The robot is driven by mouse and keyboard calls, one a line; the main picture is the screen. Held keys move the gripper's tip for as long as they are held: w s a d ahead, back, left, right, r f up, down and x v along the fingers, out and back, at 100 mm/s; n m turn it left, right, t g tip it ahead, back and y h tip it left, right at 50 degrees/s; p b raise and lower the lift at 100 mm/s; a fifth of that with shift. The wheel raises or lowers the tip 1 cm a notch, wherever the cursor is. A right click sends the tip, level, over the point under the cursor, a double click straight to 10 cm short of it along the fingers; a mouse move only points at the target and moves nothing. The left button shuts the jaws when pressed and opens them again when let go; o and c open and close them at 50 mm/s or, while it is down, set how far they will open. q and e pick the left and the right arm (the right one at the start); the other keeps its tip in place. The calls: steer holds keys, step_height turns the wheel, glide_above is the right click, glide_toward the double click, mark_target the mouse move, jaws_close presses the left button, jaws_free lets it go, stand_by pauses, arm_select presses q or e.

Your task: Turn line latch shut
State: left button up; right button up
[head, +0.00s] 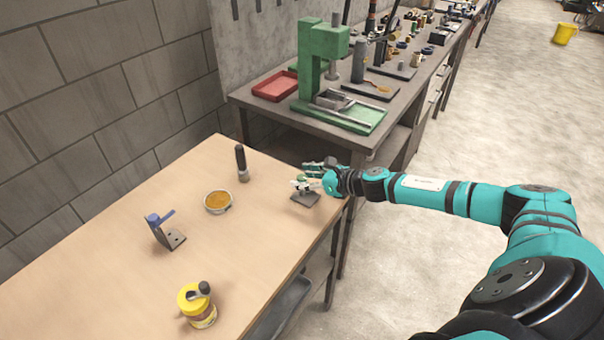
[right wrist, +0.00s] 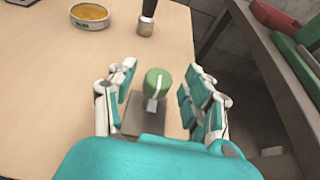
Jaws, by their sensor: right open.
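A green round knob (right wrist: 153,76) with a pale raised bar stands on a small dark grey base plate (right wrist: 143,117). The plate also shows near the right edge of the table in the head view (head: 305,198). My right gripper (head: 303,180) is open above it. In the right wrist view its fingers stand on both sides of the knob, with gaps visible. A blue lever fixture (head: 160,219) on a dark metal bracket stands further left on the table. No label shows which of the two is the line latch. My left gripper is not in view.
A dish of orange contents (head: 217,202) and an upright black-handled tool (head: 242,164) stand left of the knob. A yellow jar (head: 199,309) is near the front. A second bench with a green press (head: 325,65) and red tray (head: 276,86) stands behind. The middle of the table is clear.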

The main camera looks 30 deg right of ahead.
steer(key=shift+w+a+f, duration=0.2)
steer(key=shift+w, duration=0.3)
jaws_close()
